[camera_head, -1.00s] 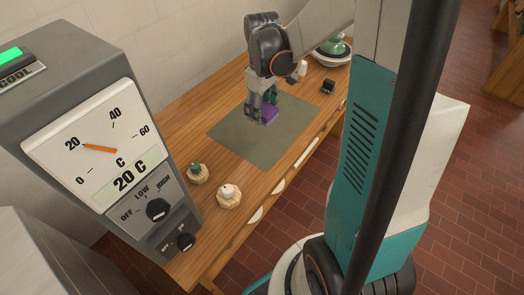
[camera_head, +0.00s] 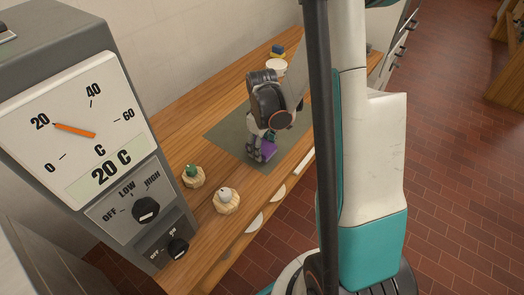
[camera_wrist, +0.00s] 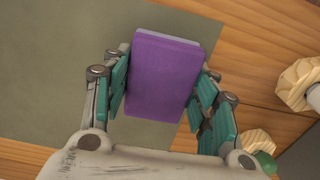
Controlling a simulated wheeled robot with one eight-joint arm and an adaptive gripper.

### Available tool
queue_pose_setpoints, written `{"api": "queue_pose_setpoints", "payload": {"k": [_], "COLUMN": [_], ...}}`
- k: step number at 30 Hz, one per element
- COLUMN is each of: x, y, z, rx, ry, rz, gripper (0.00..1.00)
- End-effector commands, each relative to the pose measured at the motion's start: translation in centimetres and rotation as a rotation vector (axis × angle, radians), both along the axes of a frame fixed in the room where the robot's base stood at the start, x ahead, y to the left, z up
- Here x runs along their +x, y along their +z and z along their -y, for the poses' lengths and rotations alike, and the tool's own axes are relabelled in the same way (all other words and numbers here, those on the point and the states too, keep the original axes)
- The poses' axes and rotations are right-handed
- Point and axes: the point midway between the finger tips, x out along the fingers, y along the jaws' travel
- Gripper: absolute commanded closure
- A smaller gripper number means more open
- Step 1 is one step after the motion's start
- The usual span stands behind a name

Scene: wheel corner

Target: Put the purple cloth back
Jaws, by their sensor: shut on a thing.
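The purple cloth (camera_wrist: 161,78) is a folded, block-like pad with a paler edge, held between the teal fingers of my gripper (camera_wrist: 164,88) in the wrist view. In the head view the purple cloth (camera_head: 266,151) shows beneath my gripper (camera_head: 262,146), over the green-grey mat (camera_head: 228,131) near its front edge. My gripper is shut on the cloth. I cannot tell whether the cloth touches the mat.
A round wooden piece with a green top (camera_head: 193,177) and one with a white top (camera_head: 227,201) stand left of the mat on the wooden bench (camera_head: 178,135). A grey dial unit (camera_head: 95,130) stands at the left. A white bowl (camera_head: 276,67) and a blue-and-yellow block (camera_head: 278,51) are at the back.

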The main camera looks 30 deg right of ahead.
Motion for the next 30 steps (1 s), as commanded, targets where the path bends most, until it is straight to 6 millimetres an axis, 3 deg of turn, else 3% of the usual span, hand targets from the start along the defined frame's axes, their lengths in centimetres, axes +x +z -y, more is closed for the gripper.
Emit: {"api": "queue_pose_setpoints", "payload": {"k": [3, 19, 20, 22, 30], "x": [0.0, 0.0, 0.0, 0.0, 0.0], "y": [-1.7, -2.4, -2.3, -2.3, -2.2], "z": [0.0, 0.0, 0.0, 0.0, 0.0], "rx": [0.000, 0.000, 0.000, 0.000, 0.000], "ry": [0.000, 0.000, 0.000, 0.000, 0.000], "rz": [0.000, 0.000, 0.000, 0.000, 0.000], "gripper": [0.69, 0.69, 0.42, 0.26, 0.26]}}
